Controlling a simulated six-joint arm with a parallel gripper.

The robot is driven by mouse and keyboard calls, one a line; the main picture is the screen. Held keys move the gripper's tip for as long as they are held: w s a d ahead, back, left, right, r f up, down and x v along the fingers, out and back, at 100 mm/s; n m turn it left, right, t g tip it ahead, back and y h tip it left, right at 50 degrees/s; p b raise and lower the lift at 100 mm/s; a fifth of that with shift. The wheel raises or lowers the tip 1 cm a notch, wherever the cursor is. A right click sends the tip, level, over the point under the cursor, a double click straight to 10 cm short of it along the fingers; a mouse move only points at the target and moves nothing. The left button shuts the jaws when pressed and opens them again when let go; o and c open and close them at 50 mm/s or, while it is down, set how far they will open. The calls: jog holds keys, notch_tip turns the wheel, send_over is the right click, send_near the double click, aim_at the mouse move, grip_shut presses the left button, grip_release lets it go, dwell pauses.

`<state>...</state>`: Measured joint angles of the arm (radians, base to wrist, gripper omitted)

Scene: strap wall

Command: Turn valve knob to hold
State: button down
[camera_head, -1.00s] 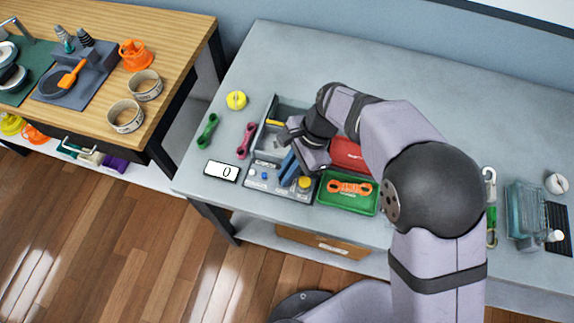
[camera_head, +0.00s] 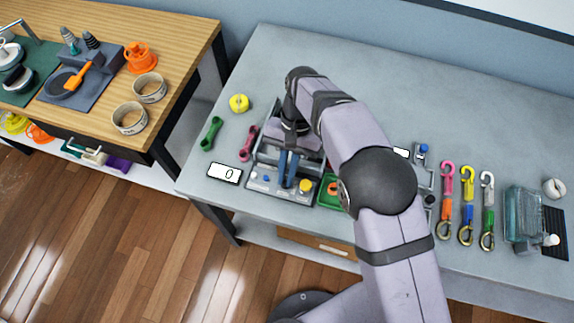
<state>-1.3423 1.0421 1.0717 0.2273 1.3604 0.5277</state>
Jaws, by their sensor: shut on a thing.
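A grey control panel (camera_head: 258,186) sits at the front left of the grey table, with a blue button at its left and a yellow knob (camera_head: 305,185) at its right. My gripper (camera_head: 287,184) points down at the middle of the panel, between the blue button and the yellow knob. Its blue fingers are shut on a small part there, which appears to be the valve knob. The fingers hide that knob, so its pointer and setting cannot be read.
A white display (camera_head: 225,173) reading 0 lies left of the panel. Green (camera_head: 211,133) and magenta links and a yellow roll (camera_head: 239,103) lie behind it. A green tray (camera_head: 328,192) is right of the panel. Several hooked straps (camera_head: 468,205) lie farther right.

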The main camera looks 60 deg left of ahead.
jog(key=shift+n, duration=0.4)
jog(key=c, duration=1.9)
grip_release()
jog(key=shift+o, duration=0.2)
jog(key=b+v, duration=0.2)
jog(key=v, duration=0.5)
jog(key=shift+a+r, duration=0.15)
